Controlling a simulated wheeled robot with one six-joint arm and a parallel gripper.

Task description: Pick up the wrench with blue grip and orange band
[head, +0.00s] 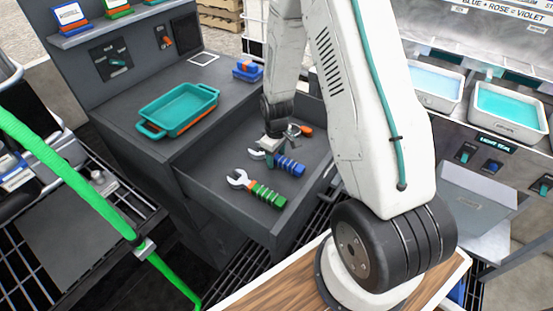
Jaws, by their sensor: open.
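A wrench with a blue ribbed grip (289,165) lies in the open grey drawer (219,169). Its metal head points left and is partly hidden by my gripper. I cannot make out an orange band on it. My gripper (272,155) is open and points down, over or just beside this wrench near where the head meets the grip. I cannot tell whether it touches. A wrench with a green grip (266,194) lies nearer the drawer front. Behind my gripper, a tool with an orange end (305,130) is partly hidden.
A teal tray (178,110) stands on the grey counter left of the drawer. A small blue box (247,71) sits behind it. Drawer walls surround the tools. A green hose (70,180) crosses the left side. Basins of blue liquid (508,110) stand at right.

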